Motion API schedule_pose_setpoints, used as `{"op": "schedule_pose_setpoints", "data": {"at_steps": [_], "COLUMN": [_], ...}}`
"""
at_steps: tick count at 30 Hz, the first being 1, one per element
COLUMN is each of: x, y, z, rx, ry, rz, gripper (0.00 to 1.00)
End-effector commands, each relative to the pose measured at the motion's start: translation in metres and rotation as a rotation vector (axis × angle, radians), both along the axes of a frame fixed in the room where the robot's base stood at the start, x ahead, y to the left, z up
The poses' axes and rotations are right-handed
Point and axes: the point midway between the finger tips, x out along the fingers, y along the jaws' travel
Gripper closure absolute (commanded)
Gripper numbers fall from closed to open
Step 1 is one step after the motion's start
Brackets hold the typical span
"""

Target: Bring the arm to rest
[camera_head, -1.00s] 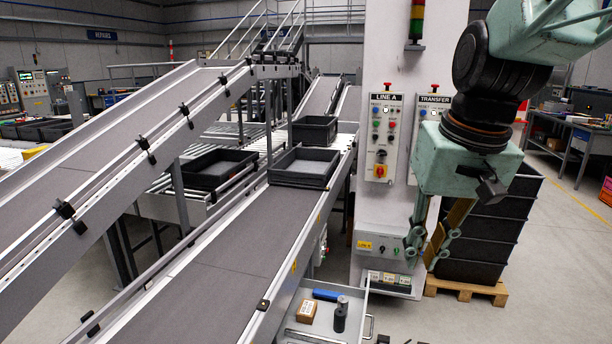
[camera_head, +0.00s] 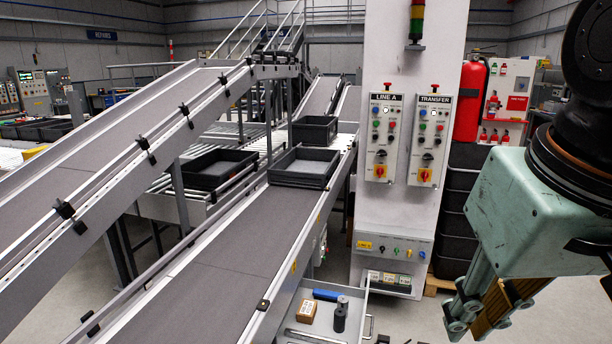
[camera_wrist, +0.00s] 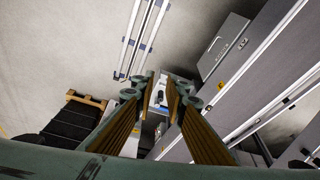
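My gripper (camera_head: 478,312) is at the right of the head view, its fingers pointing down and a little left. It hangs in the air in front of the stacked dark bins and right of the white control column (camera_head: 395,220). In the wrist view my gripper (camera_wrist: 162,92) shows two fingers with brown ribbed pads, a clear gap between their tips. The gripper is open, and nothing is held. In the head view, part of the wrist and arm is cut off by the right edge.
A sloping conveyor (camera_head: 215,270) runs through the middle, with a grey tray (camera_head: 300,180) on it. A side shelf (camera_head: 290,325) holds a small box (camera_head: 306,311) and a dark cylinder (camera_head: 340,320). A red extinguisher (camera_head: 470,100) and stacked bins (camera_head: 455,215) stand behind the arm.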

Motion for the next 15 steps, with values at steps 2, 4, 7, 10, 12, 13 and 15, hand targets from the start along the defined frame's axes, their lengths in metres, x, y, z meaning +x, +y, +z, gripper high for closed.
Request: {"op": "schedule_pose_setpoints", "data": {"at_steps": [2,4,7,10,12,13,15], "x": [-0.014,-0.025,-0.038,-0.048,-0.053,-0.055,-0.058], "y": [0.000,-0.001,-0.001,-0.002,-0.003,-0.003,-0.003], "z": [-0.001,-0.003,-0.006,-0.008,-0.009,-0.009,-0.010], "rx": [-0.004,-0.008,-0.012,-0.016,-0.019,-0.019,-0.020], "ry": [-0.007,-0.012,-0.018,-0.022,-0.025,-0.026,-0.026], "rz": [0.002,0.004,0.005,0.007,0.007,0.008,0.008], "gripper": [0.88,0.88,0.88,0.88,0.88,0.88,0.88]}}
